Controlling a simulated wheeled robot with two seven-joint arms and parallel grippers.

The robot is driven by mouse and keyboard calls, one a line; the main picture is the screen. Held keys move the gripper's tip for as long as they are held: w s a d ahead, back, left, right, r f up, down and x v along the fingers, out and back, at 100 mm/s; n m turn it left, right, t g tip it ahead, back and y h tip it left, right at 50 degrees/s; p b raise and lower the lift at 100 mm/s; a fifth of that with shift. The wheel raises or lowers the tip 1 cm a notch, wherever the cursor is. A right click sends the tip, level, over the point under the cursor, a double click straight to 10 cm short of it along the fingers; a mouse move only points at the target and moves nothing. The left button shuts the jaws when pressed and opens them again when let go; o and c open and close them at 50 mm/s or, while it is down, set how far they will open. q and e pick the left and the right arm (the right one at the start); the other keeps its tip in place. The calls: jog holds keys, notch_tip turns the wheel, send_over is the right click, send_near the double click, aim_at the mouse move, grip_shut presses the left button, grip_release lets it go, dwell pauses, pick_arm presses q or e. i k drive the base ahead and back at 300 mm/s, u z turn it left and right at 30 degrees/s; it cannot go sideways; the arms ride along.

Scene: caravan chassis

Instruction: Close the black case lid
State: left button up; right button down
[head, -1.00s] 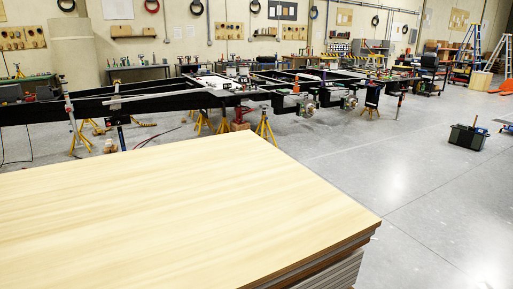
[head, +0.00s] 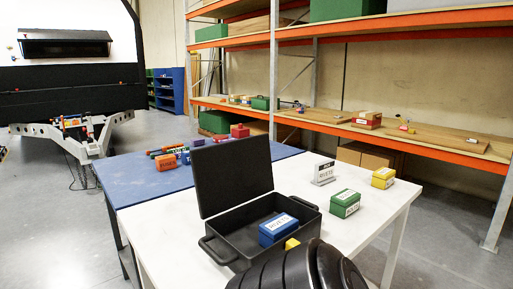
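The black case (head: 225,243) stands on the white table with its lid (head: 232,174) raised, roughly upright, at the back left side. A blue labelled box (head: 278,228) lies inside it, and part of a yellow block (head: 292,243) shows beside the blue box. A black handle sticks out at the case's left end. A rounded black part at the bottom edge, apparently part of my arm, hides the case's near right corner. Neither of my grippers shows in view.
Green (head: 345,204) and yellow (head: 383,177) boxes and a small sign (head: 324,173) stand right of the case on the white table (head: 365,222). A blue table (head: 130,178) with coloured blocks adjoins at left. An orange-beamed shelf (head: 420,142) stands behind. Grey floor is open at left.

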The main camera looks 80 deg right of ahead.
aim_at(228, 175)
jog(key=z, duration=0.45)
jog(key=i, duration=1.7)
jog(key=z, duration=1.1)
